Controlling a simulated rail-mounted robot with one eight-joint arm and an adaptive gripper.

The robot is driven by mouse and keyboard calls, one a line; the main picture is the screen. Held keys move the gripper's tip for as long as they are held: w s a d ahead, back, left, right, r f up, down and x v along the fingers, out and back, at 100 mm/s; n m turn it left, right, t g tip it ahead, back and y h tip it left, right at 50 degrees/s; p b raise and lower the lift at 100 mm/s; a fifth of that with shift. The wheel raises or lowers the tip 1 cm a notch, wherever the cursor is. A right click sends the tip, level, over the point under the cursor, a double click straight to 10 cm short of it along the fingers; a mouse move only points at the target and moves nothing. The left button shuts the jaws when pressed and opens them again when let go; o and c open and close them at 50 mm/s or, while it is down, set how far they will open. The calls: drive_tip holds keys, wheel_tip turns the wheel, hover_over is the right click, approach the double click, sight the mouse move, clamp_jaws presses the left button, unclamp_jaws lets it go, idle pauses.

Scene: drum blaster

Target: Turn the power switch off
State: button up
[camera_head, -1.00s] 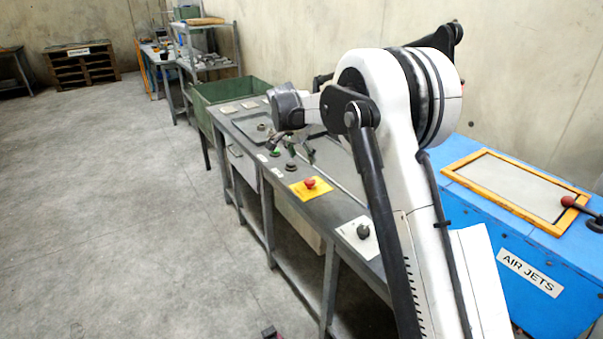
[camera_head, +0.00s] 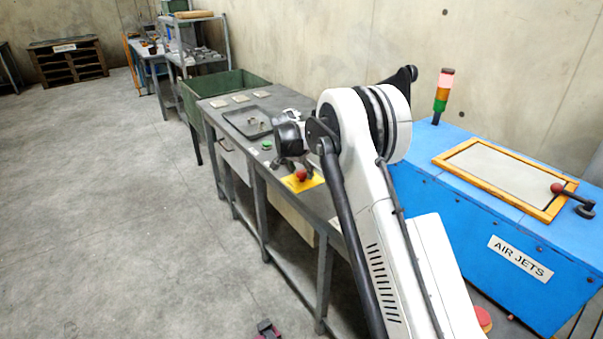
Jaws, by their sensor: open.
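My gripper (camera_head: 294,166) is open and points down over the grey control bench (camera_head: 228,106). Its fingers are just behind or above the red mushroom button (camera_head: 301,175) on its yellow plate (camera_head: 303,184); I cannot tell whether they touch it. A green button (camera_head: 266,145) sits on the bench left of the gripper. No control is clearly marked as the power switch. A black knob on a white plate, seen earlier nearer on the bench, is now hidden behind my arm; only a sliver of the plate (camera_head: 335,224) may show.
A blue AIR JETS machine (camera_head: 430,205) stands right of the bench, with a stack light (camera_head: 442,97) and a red-knobbed lever (camera_head: 572,198). A tray (camera_head: 236,128) lies on the bench's far part. A green bin (camera_head: 243,83) stands behind. The floor at left is clear.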

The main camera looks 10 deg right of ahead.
drive_tip(key=shift+w+d+f, duration=0.1)
drive_tip(key=shift+f, duration=0.2)
drive_tip(key=shift+c, duration=0.5)
drive_tip(key=c, duration=1)
drive_tip(key=shift+c, duration=0.2)
